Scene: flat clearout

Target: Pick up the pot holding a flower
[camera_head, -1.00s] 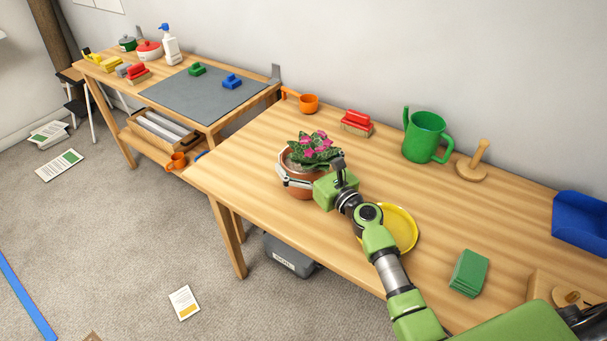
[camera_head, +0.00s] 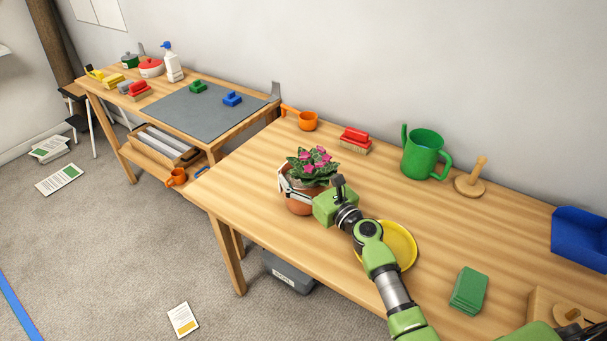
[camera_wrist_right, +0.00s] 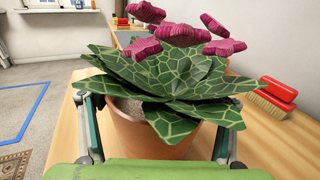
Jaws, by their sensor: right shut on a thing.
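The terracotta pot (camera_head: 299,206) holds a plant with dark green leaves and pink flowers (camera_head: 312,165). It stands upright at the left part of the near wooden table; whether its base touches the table I cannot tell. My right gripper (camera_head: 292,190) is shut around the pot, with a finger on each side. In the right wrist view the pot (camera_wrist_right: 150,135) sits between both fingers, its rim partly hidden by leaves. My left gripper is not in view.
A yellow plate (camera_head: 402,246) lies partly under my right arm. Green cards (camera_head: 468,290) and a blue bin (camera_head: 580,237) are to the right.

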